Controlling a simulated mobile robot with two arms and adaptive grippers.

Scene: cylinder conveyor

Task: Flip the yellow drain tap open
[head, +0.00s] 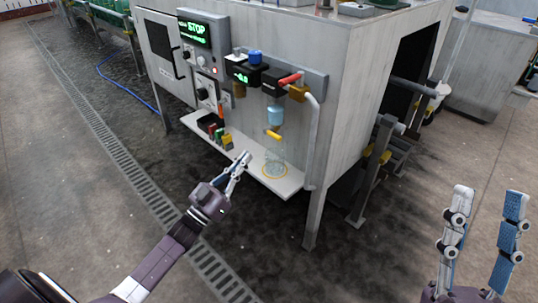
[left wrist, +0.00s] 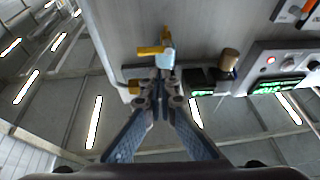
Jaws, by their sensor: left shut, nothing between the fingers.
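The yellow drain tap (head: 273,134) sits under a light-blue cylinder (head: 275,116) on the front of the grey cabinet. In the left wrist view the yellow tap lever (left wrist: 150,51) sticks out sideways beside the light-blue cylinder (left wrist: 166,60). My left gripper (head: 245,157) is shut and empty, below and to the left of the tap in the head view. In the left wrist view its closed fingertips (left wrist: 160,80) appear just below the lever; I cannot tell whether they touch. My right gripper (head: 487,193) is open and empty, far to the right.
A clear glass vessel (head: 275,162) stands below the tap on a white shelf (head: 290,184). Small coloured items (head: 217,131) stand left on the shelf. A red-handled valve (head: 290,78) and a white pipe (head: 312,140) are at the upper right. Control boxes (head: 203,38) are upper left.

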